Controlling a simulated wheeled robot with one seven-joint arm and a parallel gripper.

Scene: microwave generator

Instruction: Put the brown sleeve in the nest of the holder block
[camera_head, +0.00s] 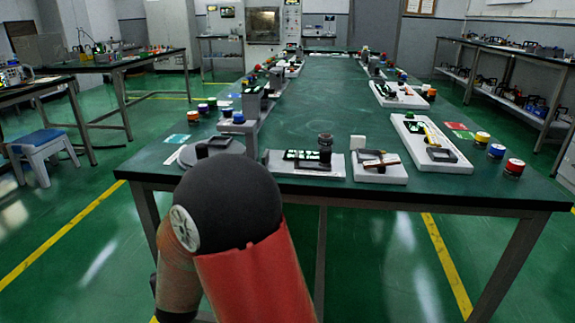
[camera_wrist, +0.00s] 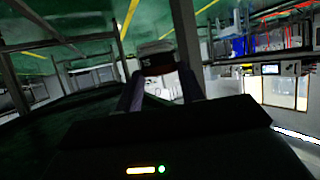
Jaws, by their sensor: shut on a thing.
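In the wrist view my gripper (camera_wrist: 158,88) is shut on a dark brownish piece that looks like the brown sleeve (camera_wrist: 157,66), held between the fingertips. A pale grey surface shows just beyond it. In the head view my gripper and the sleeve are hidden behind my arm's black and red links. Low white blocks with dark fittings stand along the table's near edge. One small white block (camera_head: 380,176) carries dark and reddish bars; I cannot tell for sure which block is the holder block or see its nest.
The long green table (camera_head: 310,110) has a clear middle. A white base with a dark upright cylinder (camera_head: 325,148) stands near the front. A grey round base (camera_head: 212,150) is at the left.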

